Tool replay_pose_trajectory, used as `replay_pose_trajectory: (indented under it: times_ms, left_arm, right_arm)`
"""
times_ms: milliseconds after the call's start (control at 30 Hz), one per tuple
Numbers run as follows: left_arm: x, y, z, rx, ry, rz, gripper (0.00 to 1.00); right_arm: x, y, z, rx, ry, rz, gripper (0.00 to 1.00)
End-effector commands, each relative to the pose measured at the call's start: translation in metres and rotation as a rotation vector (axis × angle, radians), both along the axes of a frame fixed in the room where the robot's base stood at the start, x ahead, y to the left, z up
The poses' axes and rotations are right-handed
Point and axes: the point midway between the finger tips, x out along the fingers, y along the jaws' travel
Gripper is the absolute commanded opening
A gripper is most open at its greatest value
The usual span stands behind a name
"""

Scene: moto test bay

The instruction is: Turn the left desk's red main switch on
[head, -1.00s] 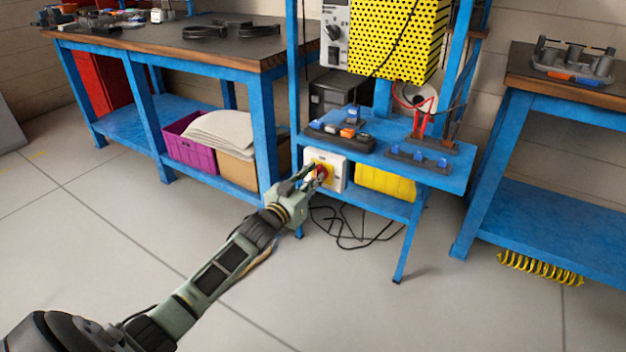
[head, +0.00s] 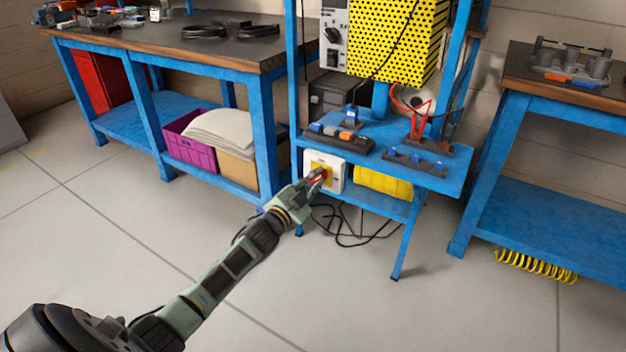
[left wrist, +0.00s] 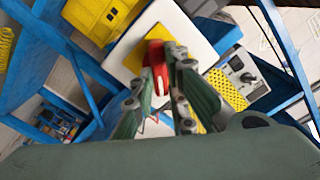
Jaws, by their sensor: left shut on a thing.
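The red main switch (head: 318,174) is a red knob on a yellow plate in a white box (head: 337,174), fixed at the front of the narrow blue desk (head: 446,178). In the left wrist view the red knob (left wrist: 155,58) sits between my fingers, with the yellow plate (left wrist: 134,61) and white box (left wrist: 190,28) behind it. My left gripper (head: 313,182) is shut on the red knob, its fingers on either side of it. The fingers hide part of the knob. My right gripper is not in view.
A yellow bin (head: 383,182) stands beside the white box under the desk top. Black cables (head: 352,228) hang to the floor below. A larger blue workbench (head: 180,62) stands on the left, another bench (head: 545,130) on the right. The floor in front is clear.

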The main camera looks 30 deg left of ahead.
Motion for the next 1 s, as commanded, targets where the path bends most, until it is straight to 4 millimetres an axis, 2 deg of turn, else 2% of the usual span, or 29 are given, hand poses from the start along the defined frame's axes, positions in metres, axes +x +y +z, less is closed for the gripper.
replay_pose_trajectory:
  times_ms: [367, 700, 1000]
  left_arm:
    - [0.0, -0.002, -0.003, 0.36, 0.01, 0.0, 0.0]
    - [0.0, -0.003, -0.005, 0.658, 0.016, -0.001, 0.0]
    - [0.0, -0.003, -0.007, 0.833, 0.02, -0.002, 0.0]
  right_arm:
    - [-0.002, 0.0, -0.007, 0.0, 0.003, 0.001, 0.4]
    - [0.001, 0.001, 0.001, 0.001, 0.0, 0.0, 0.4]
    - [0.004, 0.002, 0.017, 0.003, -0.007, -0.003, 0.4]
